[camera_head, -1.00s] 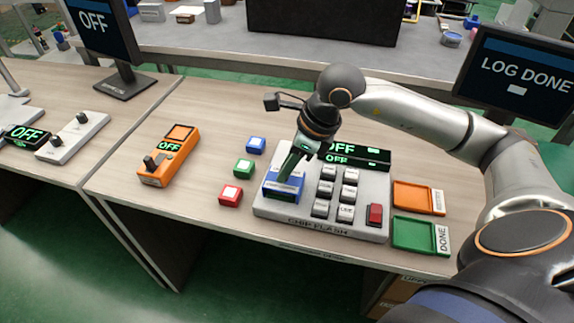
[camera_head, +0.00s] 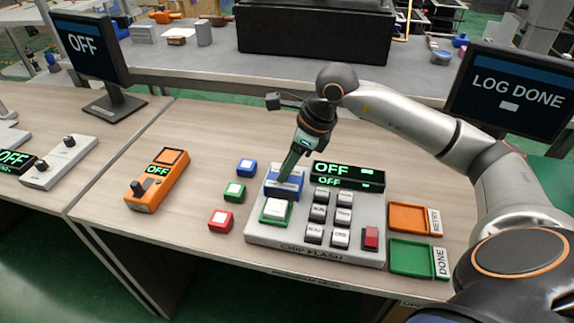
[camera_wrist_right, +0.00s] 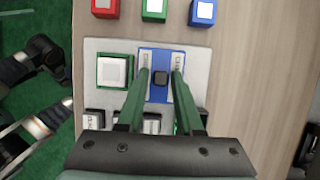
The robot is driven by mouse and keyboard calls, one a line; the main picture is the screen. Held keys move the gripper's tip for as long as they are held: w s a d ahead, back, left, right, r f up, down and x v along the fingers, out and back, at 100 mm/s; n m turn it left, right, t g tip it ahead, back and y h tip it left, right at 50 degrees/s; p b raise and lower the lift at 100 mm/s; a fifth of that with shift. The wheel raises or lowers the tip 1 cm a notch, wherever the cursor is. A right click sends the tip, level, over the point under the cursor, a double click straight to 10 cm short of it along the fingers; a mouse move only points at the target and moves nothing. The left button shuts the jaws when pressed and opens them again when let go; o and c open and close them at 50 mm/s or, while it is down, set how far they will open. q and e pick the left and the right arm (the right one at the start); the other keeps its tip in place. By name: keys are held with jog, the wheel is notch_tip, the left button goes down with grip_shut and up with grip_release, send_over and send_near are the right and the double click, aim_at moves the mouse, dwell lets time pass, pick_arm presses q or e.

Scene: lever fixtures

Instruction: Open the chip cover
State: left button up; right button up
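The chip cover (camera_head: 284,182) is the blue lid on the grey CHIP FLASH box (camera_head: 262,233). It stands raised at the back of a green-framed socket with a white chip (camera_head: 275,209), which is uncovered. My right gripper (camera_head: 286,171) comes down from above at the lid. In the right wrist view the blue lid (camera_wrist_right: 159,59) lies between the two green fingers (camera_wrist_right: 160,76). A small dark knob (camera_wrist_right: 160,78) on it sits between the fingertips, with a gap showing on both sides. My left gripper is not seen.
Red (camera_head: 221,220), green (camera_head: 234,192) and blue (camera_head: 246,167) blocks stand left of the box. An orange device (camera_head: 155,181) is farther left. Orange (camera_head: 407,218) and green (camera_head: 411,257) trays lie right. A black OFF display (camera_head: 348,175) stands behind the keys.

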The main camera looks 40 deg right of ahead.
jog(key=shift+o, duration=1.2)
jog(key=p+v, duration=0.1)
jog(key=v, duration=1.1)
jog(key=shift+r+p, duration=0.2)
jog(key=shift+p, duration=0.1)
jog(key=shift+s, duration=0.2)
